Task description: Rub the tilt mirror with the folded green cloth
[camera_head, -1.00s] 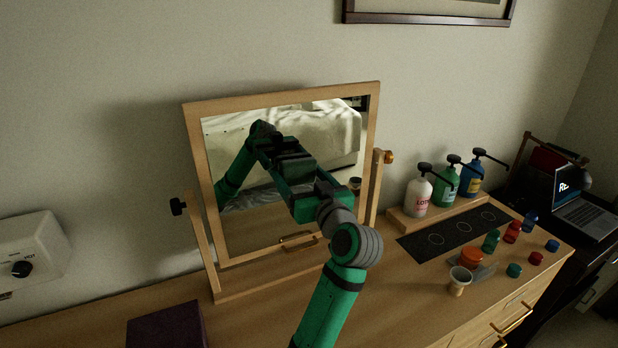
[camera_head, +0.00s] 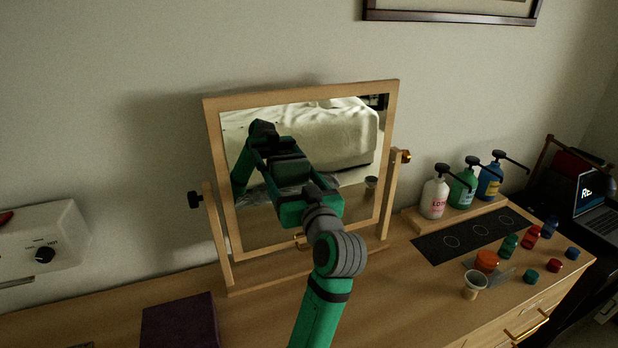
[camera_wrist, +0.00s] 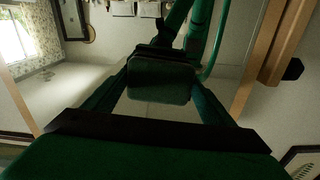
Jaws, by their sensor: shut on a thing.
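The tilt mirror (camera_head: 213,150) stands on the dresser in a light wooden frame between two posts, leaning back. Its glass reflects the bed and my arm. My gripper (camera_head: 303,182) is in front of the lower middle of the glass. In the wrist view my gripper (camera_wrist: 160,100) is shut on the folded green cloth (camera_wrist: 160,88), a dark green block between the fingers. The cloth faces the glass, close to it; I cannot tell whether it touches. In the head view the cloth is hard to separate from my green arm and its reflection.
Right of the mirror, pump bottles (camera_head: 434,197) stand on a wooden riser behind a dark mat (camera_head: 470,238). A beige cup (camera_head: 474,285), an orange jar (camera_head: 487,261) and several small coloured containers stand in front. A purple box (camera_head: 180,322) is at front left. A white wall unit (camera_head: 40,240) is at left.

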